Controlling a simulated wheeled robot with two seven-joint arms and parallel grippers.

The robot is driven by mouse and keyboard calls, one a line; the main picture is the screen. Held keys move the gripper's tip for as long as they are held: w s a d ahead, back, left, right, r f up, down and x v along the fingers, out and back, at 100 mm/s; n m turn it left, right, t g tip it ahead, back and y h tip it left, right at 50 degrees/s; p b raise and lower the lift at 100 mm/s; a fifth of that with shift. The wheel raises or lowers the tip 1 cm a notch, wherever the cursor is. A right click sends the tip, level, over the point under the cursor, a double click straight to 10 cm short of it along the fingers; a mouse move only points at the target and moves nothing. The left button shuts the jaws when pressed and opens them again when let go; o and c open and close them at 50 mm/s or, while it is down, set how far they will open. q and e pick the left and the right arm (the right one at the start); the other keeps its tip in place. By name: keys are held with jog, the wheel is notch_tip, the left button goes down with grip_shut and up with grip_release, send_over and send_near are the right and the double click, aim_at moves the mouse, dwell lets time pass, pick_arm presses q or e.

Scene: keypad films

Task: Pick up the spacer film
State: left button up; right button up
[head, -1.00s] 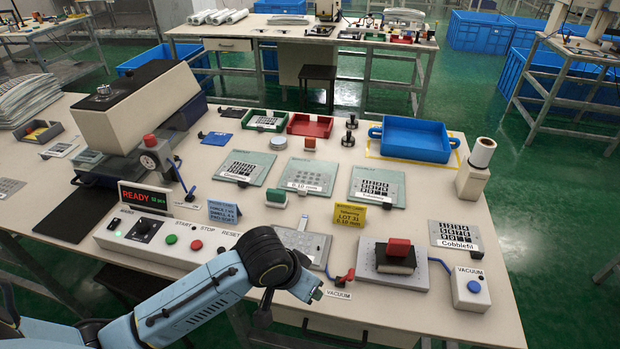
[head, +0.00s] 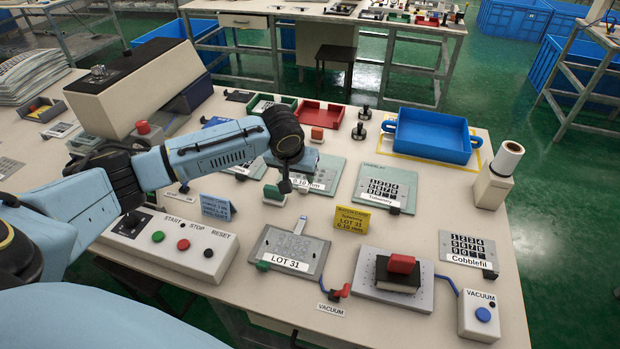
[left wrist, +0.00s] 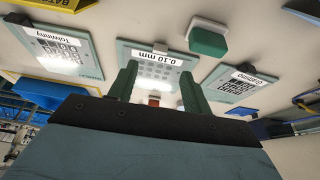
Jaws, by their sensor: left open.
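The spacer film, labelled 0.10 mm, lies on a pale green plate (head: 327,174) in the middle of the table, partly hidden by my left arm. In the left wrist view the film's label (left wrist: 152,57) reads upside down, with a small grey tab (left wrist: 160,47) at its edge and rows of dots behind it. My left gripper (head: 286,186) hangs at the plate's near left side in the head view. In the left wrist view its two green fingers (left wrist: 160,88) are apart and empty, with the film seen between them. No contact shows. My right gripper is not in view.
A green-and-white block (head: 274,195) stands close to my left gripper. The Tolwinny plate (head: 384,189) lies to the right, a yellow sign (head: 352,219) in front. Nearer lie the LOT 31 plate (head: 313,252) and a red-topped block (head: 402,264). A blue tray (head: 433,136) stands behind.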

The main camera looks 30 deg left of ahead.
aim_at(302, 187)
pick_arm(q)
jog(key=x, duration=0.2)
jog(key=shift+w+f, duration=0.15)
jog(key=shift+f, duration=0.2)
jog(key=shift+w+f+b, duration=0.2)
jog(key=shift+f+b, duration=0.1)
jog(key=shift+f, duration=0.15)
jog(key=x, duration=0.2)
jog(key=b+x, duration=0.1)
jog(key=x, duration=0.2)
jog(key=shift+w+a+r, duration=0.15)
jog(key=shift+a, duration=0.05)
jog(key=c, duration=1.1)
